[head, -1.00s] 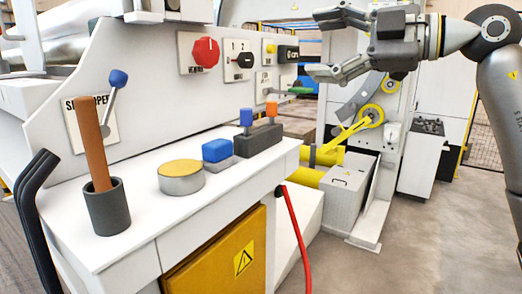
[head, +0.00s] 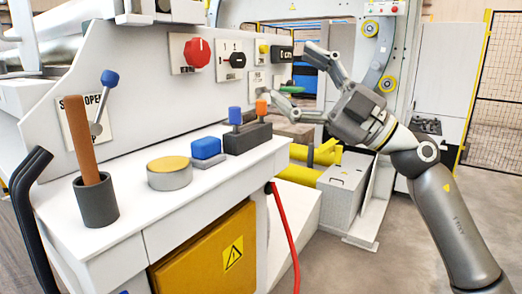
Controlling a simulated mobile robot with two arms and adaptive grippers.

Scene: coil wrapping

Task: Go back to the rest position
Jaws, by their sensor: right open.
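My right gripper (head: 298,82) is open and empty, its two fingers spread wide to the left, in front of the wall panel's right end. Its lower fingertip is close to the green-handled lever (head: 291,89); I cannot tell whether they touch. My right arm comes in from the lower right, with the forearm slanting up to the gripper. My left gripper is not in view.
A control bench (head: 215,175) on the left carries a brown rod in a dark cup (head: 97,202), a yellow-topped disc (head: 170,175), a blue block (head: 206,148) and a dark lever box (head: 247,138). A red knob (head: 197,52) is on the panel. Floor at right is clear.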

